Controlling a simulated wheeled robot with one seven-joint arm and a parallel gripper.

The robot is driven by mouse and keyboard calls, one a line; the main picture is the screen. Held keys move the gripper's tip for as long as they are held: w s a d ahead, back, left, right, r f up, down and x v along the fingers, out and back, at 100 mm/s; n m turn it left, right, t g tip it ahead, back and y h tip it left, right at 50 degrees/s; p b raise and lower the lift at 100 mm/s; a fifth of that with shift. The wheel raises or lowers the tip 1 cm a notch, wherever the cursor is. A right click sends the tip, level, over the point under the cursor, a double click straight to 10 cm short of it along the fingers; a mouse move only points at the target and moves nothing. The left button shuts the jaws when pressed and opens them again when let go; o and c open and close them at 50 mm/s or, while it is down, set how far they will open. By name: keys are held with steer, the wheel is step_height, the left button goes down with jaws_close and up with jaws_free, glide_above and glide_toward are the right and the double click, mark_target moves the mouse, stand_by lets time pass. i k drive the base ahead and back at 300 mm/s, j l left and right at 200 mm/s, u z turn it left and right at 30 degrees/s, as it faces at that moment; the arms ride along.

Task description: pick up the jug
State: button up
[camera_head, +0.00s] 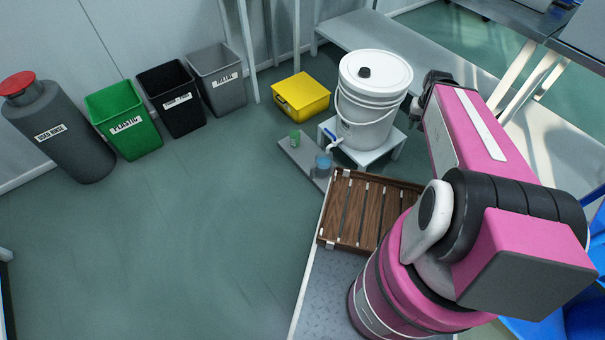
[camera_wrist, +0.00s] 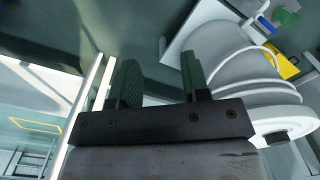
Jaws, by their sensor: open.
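The jug appears to be the small translucent blue vessel (camera_head: 323,165) on the floor-level grey board, below the tap of the white bucket (camera_head: 368,110). It is small in the head view, and its handle cannot be made out. My gripper (camera_wrist: 160,72) is open and empty in the wrist view, its two dark fingers apart. The white bucket (camera_wrist: 248,75) is to the right of the fingers there. In the head view my gripper is mostly hidden behind my pink arm, right of the bucket and well apart from the jug. I cannot clearly identify the jug in the wrist view.
The bucket stands on a white stand (camera_head: 366,152). A small green object (camera_head: 295,137) sits on the grey board (camera_head: 297,160). A yellow box (camera_head: 301,96) is behind it. A wooden slatted tray (camera_head: 362,207) lies in front. Bins line the left wall; the left floor is clear.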

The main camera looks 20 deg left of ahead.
mark_target(323, 166)
steer(key=j+u, duration=0.1)
steer(key=u, duration=0.9)
steer(key=z, duration=0.55)
steer(key=k+j+z, duration=0.1)
steer(key=k+z, duration=0.8)
steer(key=k+l, duration=0.15)
steer(key=k, duration=0.2)
steer(key=k+l, duration=0.1)
steer(key=k, duration=0.2)
steer(key=z, duration=0.05)
